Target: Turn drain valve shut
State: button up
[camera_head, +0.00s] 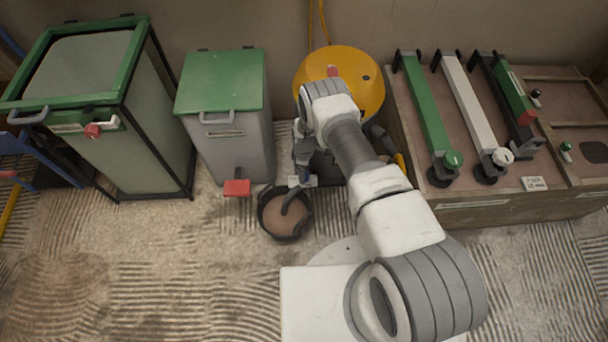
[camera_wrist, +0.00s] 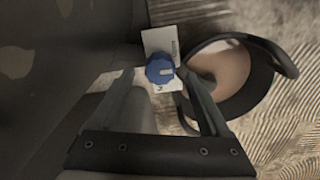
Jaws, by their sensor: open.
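The drain valve shows in the wrist view as a blue round knob (camera_wrist: 160,69) with a pale pointer mark, in front of a white label plate (camera_wrist: 160,42). My gripper (camera_wrist: 159,80) is open, with one finger on each side of the knob. Whether the fingers touch it I cannot tell. In the head view my gripper (camera_head: 303,160) points down beside the yellow-topped drum (camera_head: 362,88), and the knob is hidden. A curved grey spout (camera_head: 291,202) ends over a black bucket (camera_head: 264,220) holding brown liquid; the bucket (camera_wrist: 277,60) also shows in the wrist view.
A grey bin with a green lid (camera_head: 222,82) stands left of the drum, with a red pedal (camera_head: 237,188) near the bucket. A tall green-framed bin (camera_head: 125,150) is further left. A wooden bench (camera_head: 470,212) with levers stands right. The ridged floor in front is clear.

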jog(key=shift+f, duration=0.85)
jog(key=shift+c, duration=0.3)
grip_shut()
